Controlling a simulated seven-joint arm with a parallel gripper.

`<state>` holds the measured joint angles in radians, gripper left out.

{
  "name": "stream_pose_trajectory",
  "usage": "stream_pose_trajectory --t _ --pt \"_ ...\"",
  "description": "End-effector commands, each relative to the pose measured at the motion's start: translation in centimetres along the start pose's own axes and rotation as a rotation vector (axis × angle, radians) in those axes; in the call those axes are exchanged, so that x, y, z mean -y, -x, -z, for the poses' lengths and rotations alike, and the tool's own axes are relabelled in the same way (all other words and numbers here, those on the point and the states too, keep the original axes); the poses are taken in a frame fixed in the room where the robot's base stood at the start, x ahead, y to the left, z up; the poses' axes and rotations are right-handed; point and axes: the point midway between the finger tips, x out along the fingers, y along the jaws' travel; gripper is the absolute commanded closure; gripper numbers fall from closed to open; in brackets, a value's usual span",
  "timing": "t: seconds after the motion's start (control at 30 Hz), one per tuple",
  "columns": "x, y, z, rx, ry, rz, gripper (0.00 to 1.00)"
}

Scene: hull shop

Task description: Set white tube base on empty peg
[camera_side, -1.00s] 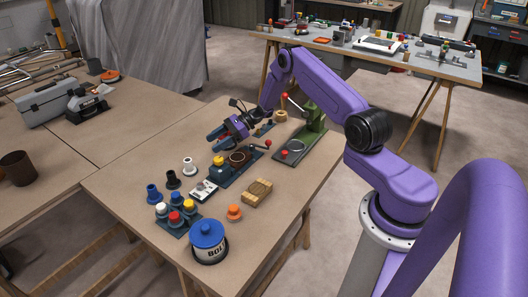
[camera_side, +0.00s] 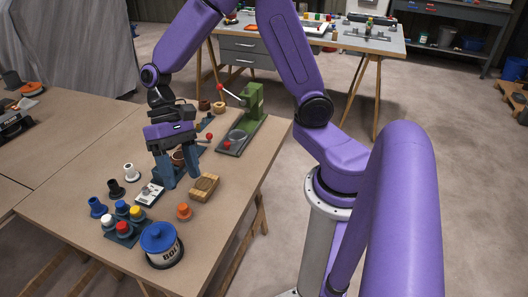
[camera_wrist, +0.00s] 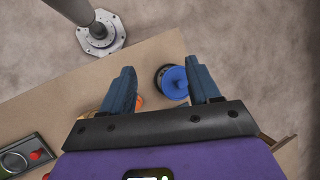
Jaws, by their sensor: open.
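The white tube base (camera_side: 129,171) stands upright on the left part of the table in the side view, apart from my gripper. A small rack (camera_side: 119,239) near the front holds several pieces topped white, red, yellow and blue. I cannot make out a bare peg on it. My gripper (camera_side: 182,182) is open and points down over the middle of the table, between a pale box and a wooden block, with nothing held. It hides part of the fixture behind it. In the wrist view my gripper (camera_wrist: 160,66) is open; the white tube base does not show there.
Beside the white tube base stand a black base (camera_side: 115,188) and a blue one (camera_side: 97,207). A blue-lidded tub (camera_side: 160,240), orange piece (camera_side: 184,211), wooden block (camera_side: 204,186) and pale box (camera_side: 149,194) stand nearby. A green lever press (camera_side: 254,100) stands farther back.

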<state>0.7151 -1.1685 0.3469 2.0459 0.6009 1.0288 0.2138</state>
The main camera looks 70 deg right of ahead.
Motion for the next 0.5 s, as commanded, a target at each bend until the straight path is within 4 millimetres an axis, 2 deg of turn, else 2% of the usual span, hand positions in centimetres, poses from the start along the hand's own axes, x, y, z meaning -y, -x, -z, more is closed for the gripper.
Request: stream_pose_trajectory --t 0.03,0.2,0.4,0.5 --pt "-0.3 -0.1 -2.2 -0.016 0.104 -0.052 0.39" --pt "-2.5 -0.4 -8.0 -0.068 0.451 -0.224 0.39" --pt "-6.0 -0.3 -12.8 -0.134 0.857 -0.394 0.39" --pt "-7.4 -0.2 -14.2 -0.164 1.022 -0.455 0.39"
